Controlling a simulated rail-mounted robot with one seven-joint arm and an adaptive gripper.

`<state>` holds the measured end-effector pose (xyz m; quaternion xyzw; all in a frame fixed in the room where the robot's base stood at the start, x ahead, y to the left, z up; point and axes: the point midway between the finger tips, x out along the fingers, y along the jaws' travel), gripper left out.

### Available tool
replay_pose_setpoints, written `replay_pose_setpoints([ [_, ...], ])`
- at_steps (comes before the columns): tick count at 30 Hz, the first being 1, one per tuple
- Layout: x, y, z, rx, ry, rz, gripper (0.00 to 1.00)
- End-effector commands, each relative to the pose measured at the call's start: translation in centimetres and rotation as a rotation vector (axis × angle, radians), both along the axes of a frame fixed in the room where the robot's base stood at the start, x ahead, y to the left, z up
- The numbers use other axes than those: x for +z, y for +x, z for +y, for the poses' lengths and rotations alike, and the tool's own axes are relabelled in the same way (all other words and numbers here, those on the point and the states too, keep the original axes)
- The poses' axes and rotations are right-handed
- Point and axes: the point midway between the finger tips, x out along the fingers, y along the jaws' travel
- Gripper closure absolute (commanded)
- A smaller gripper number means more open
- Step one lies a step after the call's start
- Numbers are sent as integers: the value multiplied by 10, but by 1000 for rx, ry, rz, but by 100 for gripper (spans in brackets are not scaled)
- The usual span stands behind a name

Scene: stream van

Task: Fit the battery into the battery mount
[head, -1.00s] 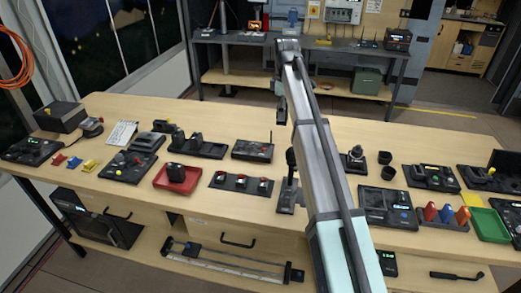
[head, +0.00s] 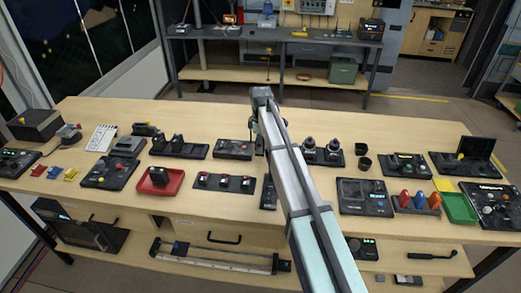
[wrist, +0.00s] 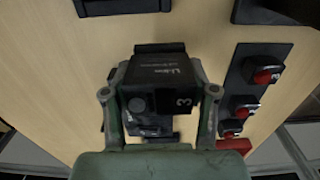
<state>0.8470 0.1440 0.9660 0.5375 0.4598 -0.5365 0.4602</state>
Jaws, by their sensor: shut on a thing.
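In the wrist view my gripper (wrist: 158,92) has its two fingers closed on the sides of a dark battery (wrist: 170,72) with white lettering and a "3" on it. The battery is above the wooden table; its underside is hidden. In the head view my arm covers most of the gripper (head: 260,138) and the battery cannot be made out. The gripper is near a dark device (head: 233,150) at the table's middle. A long black base (head: 196,152) with two upright dark blocks lies left of it; I cannot tell for sure whether this is the battery mount.
A switch panel with red knobs (head: 224,183) lies nearby and also shows in the wrist view (wrist: 243,88). A red tray (head: 176,188) holding a black block is left of it. Round knobs (head: 321,152) stand to the right. Bare wood separates the items.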

Motion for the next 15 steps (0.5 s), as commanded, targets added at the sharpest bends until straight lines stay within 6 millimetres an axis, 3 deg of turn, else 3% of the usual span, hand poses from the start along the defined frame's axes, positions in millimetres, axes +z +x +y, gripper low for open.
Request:
replay_pose_setpoints([
  [8, -33, -1, 0, 0, 0, 1, 90],
  [15, -35, 0, 0, 0, 0, 0, 90],
])
